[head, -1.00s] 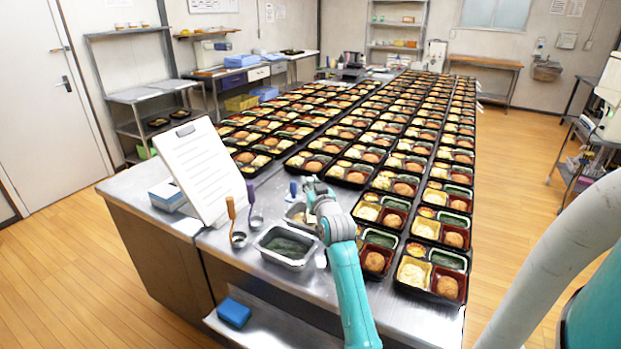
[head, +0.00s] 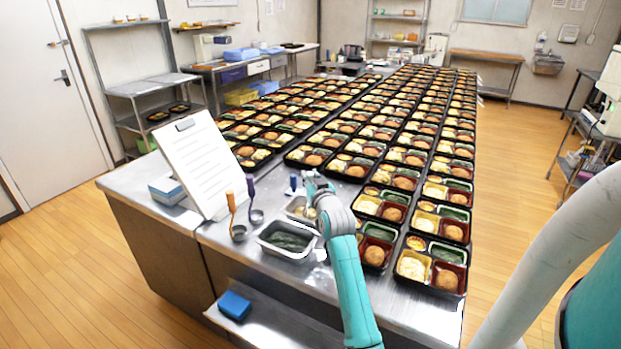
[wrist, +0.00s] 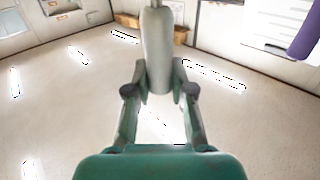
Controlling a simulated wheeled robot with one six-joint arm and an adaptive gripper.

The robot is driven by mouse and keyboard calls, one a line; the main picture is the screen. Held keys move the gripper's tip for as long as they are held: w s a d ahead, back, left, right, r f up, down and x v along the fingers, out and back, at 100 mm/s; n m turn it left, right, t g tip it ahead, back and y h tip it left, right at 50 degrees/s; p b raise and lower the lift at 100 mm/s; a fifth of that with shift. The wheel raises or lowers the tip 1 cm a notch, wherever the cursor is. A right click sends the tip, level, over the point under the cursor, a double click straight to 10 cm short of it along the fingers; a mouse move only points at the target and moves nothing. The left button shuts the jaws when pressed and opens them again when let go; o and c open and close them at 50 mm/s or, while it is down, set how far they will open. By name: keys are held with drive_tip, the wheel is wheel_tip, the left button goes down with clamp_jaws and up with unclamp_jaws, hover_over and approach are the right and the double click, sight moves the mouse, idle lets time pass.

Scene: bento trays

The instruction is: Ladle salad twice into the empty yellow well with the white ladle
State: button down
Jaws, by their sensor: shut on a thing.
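My gripper (wrist: 160,92) is shut on a pale grey-white handle (wrist: 158,45), which looks like the white ladle's. The ladle's bowl cannot be made out. In the head view my gripper (head: 316,188) is over the counter, near a small metal pan (head: 297,217) with pale contents, probably the salad; my arm partly covers it. The closest tray on the left (head: 369,269) shows a dark green well and a red well with a brown patty. My arm hides its left side, so I cannot see an empty yellow well. The tray to its right (head: 432,290) has pale food in its yellow well.
A metal pan (head: 262,245) with dark green food stands at the near counter edge. Left of it are an orange-handled ladle (head: 231,205) and a purple-handled ladle (head: 251,190). A white clipboard (head: 197,165) leans behind them. Filled trays cover the counter to the right.

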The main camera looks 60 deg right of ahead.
drive_tip(key=shift+r, duration=0.1)
idle(0.3)
drive_tip(key=shift+r, duration=4.45)
